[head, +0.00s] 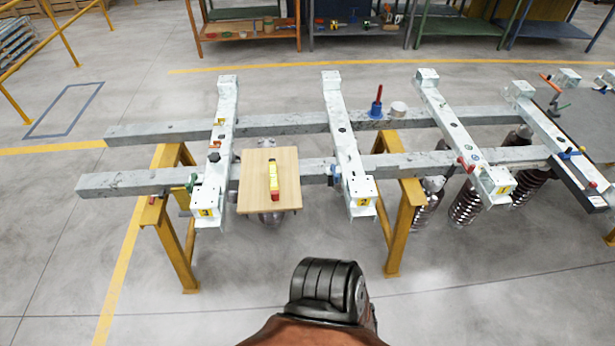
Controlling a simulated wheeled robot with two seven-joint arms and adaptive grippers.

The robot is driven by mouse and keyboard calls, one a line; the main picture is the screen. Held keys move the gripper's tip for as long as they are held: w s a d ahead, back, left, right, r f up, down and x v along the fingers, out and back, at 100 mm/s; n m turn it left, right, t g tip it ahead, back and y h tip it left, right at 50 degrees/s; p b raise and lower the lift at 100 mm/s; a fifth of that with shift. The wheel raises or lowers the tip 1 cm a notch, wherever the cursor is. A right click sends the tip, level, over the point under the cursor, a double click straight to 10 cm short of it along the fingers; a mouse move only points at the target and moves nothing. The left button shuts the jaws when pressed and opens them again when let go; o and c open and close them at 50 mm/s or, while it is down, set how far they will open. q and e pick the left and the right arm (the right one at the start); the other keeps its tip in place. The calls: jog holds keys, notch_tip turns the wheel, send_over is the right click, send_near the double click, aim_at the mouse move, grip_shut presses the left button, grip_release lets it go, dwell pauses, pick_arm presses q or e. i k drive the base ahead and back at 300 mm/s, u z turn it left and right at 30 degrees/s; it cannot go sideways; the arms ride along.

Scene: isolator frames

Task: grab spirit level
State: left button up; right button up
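The spirit level (273,182) is a small bar, yellow at its far part and red at its near end. It lies on a light wooden board (254,203), roughly in line with my view. The board sits between the first two white crossbars, at the near grey beam. Neither gripper shows in the head view.
Two long grey beams (130,181) rest on yellow trestles (406,215) and carry white crossbars (347,160). A blue tool with a red handle (377,104) and a pale round piece (398,108) stand on the far beam. Dark insulators (466,203) hang at right. Floor in front is clear.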

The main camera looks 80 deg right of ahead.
aim_at(274, 179)
jog(key=z, duration=1.9)
jog(key=k, duration=0.5)
jog(key=u, duration=1.4)
jog(key=i, duration=1.45)
jog(key=z, duration=0.5)
jog(key=i, duration=0.7)
jog(key=z, duration=0.75)
